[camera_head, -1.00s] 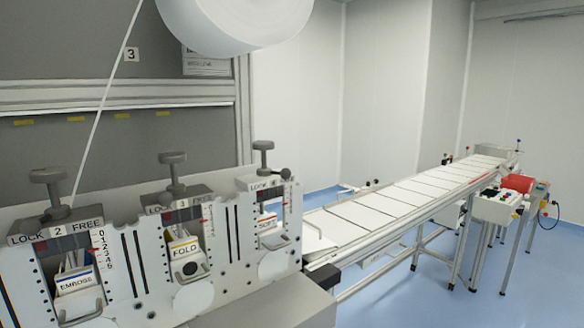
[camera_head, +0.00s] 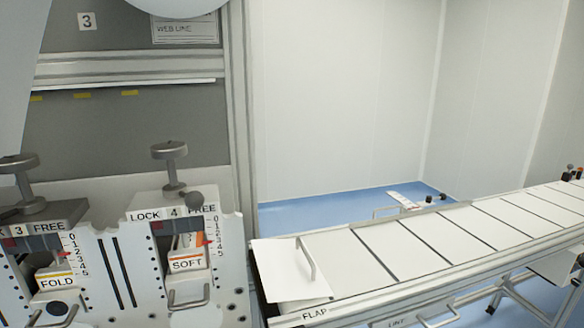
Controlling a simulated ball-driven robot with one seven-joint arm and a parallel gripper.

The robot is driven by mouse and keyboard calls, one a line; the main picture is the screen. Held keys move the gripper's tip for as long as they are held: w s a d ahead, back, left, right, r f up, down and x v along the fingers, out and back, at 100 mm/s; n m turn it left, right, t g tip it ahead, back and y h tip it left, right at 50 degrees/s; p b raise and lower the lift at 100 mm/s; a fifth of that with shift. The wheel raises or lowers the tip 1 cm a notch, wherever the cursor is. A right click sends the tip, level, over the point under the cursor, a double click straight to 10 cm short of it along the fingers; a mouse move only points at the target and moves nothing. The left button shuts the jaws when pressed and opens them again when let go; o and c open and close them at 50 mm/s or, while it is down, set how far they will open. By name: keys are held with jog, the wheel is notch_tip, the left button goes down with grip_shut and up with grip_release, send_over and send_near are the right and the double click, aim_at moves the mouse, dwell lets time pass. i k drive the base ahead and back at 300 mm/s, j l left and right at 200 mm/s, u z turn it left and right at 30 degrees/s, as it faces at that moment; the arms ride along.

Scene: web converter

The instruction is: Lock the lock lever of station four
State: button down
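Station four (camera_head: 172,212) stands at the lower left, marked "LOCK 4 FREE", with a scale down its right side and a "SOFT" block (camera_head: 188,263) in its window. A grey T-shaped knob (camera_head: 170,152) rises above it. The lock lever's dark round ball (camera_head: 194,201) sits at the right of the label, over the start of the word "FREE". My gripper is not in view.
Station three (camera_head: 40,232), with a "FOLD" block, is left of station four. A conveyor (camera_head: 350,246) with a raised white flap plate (camera_head: 290,268) runs off to the right. Blue floor shows behind it.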

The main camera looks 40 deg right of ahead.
aim_at(195, 200)
jog(key=l, duration=1.1)
jog(key=k+l+u, duration=0.1)
jog(key=l, duration=0.95)
